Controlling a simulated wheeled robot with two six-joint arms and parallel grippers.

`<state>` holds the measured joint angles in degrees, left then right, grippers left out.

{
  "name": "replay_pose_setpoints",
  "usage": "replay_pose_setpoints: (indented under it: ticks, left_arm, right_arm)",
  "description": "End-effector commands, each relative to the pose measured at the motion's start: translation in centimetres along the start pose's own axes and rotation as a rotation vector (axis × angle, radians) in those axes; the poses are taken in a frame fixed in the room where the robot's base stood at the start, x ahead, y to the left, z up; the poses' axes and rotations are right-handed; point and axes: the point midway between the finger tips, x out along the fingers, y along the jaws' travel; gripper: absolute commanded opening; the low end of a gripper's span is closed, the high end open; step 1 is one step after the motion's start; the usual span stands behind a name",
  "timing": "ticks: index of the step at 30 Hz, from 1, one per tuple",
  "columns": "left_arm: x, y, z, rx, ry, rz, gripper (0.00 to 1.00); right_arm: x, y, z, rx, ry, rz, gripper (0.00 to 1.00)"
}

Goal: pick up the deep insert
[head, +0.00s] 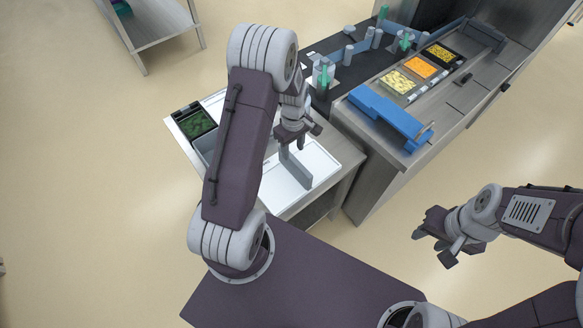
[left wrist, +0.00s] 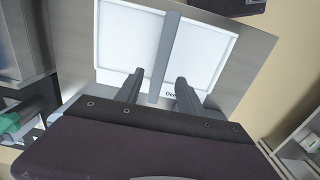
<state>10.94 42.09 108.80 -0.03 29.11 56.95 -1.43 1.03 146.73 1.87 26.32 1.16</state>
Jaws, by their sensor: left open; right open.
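A grey upright bar-like plate (head: 296,169), which I take for the deep insert, stands on a white mat (head: 318,160) on the steel table. In the left wrist view the grey plate (left wrist: 166,50) runs between the two fingers. Part of a label starting "Dee" shows on the white mat (left wrist: 120,35) there. My left gripper (head: 290,143) is open above the plate, with a finger (left wrist: 160,80) to each side of it and gaps visible. In the head view my left arm hides part of the table. My right gripper (head: 431,246) is open and empty, over the floor at right.
A dark container with green contents (head: 196,122) sits at the table's far left corner. To the right stands the sealer machine (head: 370,150) with a blue bar (head: 388,115) and food-filled trays (head: 420,66). Green-topped items (head: 322,75) stand on its dark surface.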

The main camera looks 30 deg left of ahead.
Motion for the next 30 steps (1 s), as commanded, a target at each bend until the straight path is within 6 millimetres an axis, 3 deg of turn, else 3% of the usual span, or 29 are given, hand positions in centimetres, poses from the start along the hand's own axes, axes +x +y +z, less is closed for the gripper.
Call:
replay_pose_setpoints:
  ticks: [6, 13, 19, 28, 30]
  left_arm:
    - [3.2, -0.1, 0.1, 0.004, -0.002, -0.003, 0.45]
    - [4.5, -0.3, 0.2, 0.005, -0.002, -0.003, 0.45]
    - [8.1, -0.6, 0.4, 0.005, -0.002, -0.003, 0.45]
    - [9.0, -0.6, 0.3, 0.006, 0.000, 0.000, 0.45]
    - [9.0, -0.6, 0.3, 0.006, 0.000, 0.000, 0.26]
  right_arm:
    - [-0.1, 0.0, 0.0, 0.000, 0.000, 0.000, 0.42]
    - [-0.3, 0.0, -0.1, 0.000, 0.000, 0.000, 0.42]
    - [-0.8, 0.0, -0.1, 0.000, 0.000, 0.000, 0.42]
    - [-0.7, 0.0, -0.1, 0.000, 0.000, 0.000, 0.42]
    - [-0.7, 0.0, -0.1, 0.000, 0.000, 0.000, 0.42]
